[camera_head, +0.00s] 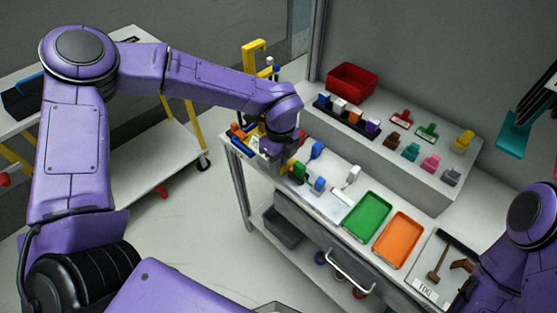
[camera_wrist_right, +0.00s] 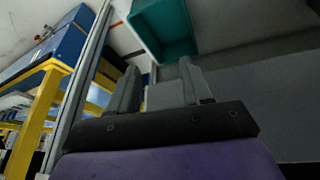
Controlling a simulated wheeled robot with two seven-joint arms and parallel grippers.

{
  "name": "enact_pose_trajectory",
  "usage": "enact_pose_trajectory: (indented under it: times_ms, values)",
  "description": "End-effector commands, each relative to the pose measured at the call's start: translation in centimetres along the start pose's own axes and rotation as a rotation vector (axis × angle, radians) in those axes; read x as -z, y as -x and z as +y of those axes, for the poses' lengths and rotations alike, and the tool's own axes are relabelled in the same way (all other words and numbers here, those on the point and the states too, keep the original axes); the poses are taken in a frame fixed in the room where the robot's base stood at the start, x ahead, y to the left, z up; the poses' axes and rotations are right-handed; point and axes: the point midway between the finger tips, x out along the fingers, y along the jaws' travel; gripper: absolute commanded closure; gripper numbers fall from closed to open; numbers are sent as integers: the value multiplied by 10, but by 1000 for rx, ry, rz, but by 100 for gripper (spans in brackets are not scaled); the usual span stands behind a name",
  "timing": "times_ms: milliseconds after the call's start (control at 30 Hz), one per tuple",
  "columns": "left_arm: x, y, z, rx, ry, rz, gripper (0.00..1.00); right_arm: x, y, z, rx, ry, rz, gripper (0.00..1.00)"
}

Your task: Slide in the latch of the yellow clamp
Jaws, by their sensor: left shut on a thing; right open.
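My left gripper (camera_head: 281,160) is over the far left end of the workbench, pointing down. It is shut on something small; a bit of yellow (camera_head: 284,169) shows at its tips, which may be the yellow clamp. The latch cannot be made out, as the wrist and fingers cover that spot. A green clamp-like piece (camera_head: 299,171) stands just right of the gripper. Another yellow piece (camera_head: 464,140) stands on the raised shelf at the right. My right gripper (camera_wrist_right: 158,78) is open and empty in the right wrist view, its two fingers spread apart.
Blue pieces (camera_head: 317,149) and a white piece (camera_head: 352,174) stand near the left gripper. A green tray (camera_head: 368,216) and an orange tray (camera_head: 398,240) lie farther right. A red bin (camera_head: 352,82) stands on the shelf. A teal bin (camera_wrist_right: 165,30) is beyond the right gripper.

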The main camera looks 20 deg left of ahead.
Motion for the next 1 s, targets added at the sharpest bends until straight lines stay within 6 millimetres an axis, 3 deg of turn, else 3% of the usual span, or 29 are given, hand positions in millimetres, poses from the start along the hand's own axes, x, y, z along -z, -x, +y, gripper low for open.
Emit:
enact_pose_trajectory:
  times_ms: [400, 1000]
  values:
    - [0, 19, -14, -274, 2, -2, 100, 15, 36, 3, 0, 0, 0, 51]
    - [0, 28, -31, -566, 1, -1, 100, 18, 45, 4, 0, 0, 0, 51]
